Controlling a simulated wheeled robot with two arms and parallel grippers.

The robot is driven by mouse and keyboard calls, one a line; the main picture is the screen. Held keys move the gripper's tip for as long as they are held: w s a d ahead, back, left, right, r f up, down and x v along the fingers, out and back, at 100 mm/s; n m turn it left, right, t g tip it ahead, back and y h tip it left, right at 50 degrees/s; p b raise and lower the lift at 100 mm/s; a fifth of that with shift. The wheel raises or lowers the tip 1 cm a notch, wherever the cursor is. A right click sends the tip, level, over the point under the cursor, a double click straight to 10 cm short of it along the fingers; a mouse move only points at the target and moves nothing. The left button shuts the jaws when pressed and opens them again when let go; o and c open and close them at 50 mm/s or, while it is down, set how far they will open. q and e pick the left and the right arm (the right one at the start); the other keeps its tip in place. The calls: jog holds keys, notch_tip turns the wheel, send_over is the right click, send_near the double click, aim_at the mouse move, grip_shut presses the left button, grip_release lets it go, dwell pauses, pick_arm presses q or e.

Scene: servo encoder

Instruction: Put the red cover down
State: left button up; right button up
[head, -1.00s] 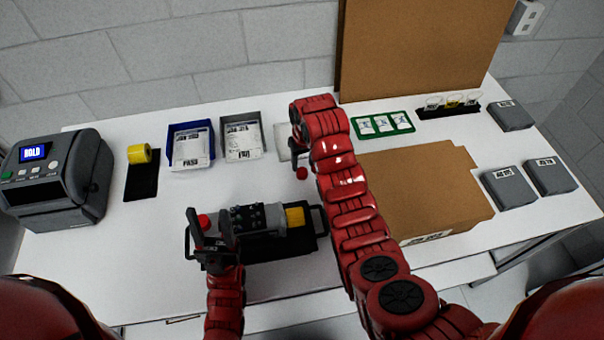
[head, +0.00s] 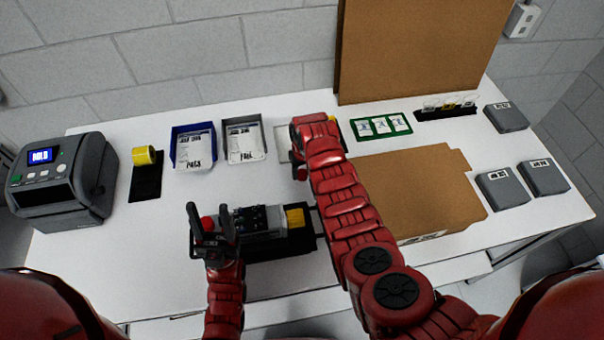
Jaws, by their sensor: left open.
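A small red round cover (head: 301,174) shows at the left edge of my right arm, just below the dark tip of my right gripper (head: 297,157). The arm hides most of this gripper, so I cannot tell whether its jaws touch the cover. The grey servo (head: 257,221) with a yellow end (head: 294,218) lies in a black fixture (head: 285,243). My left gripper (head: 209,215) is open at the servo's left end, fingers pointing up. Another red round part (head: 208,223) shows between its fingers.
A blue tray (head: 177,150) and grey tray (head: 228,146) hold labels. A pale plate (head: 286,142) is partly behind my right arm. The table's left front is clear.

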grip_shut()
jog(key=shift+r, duration=0.1)
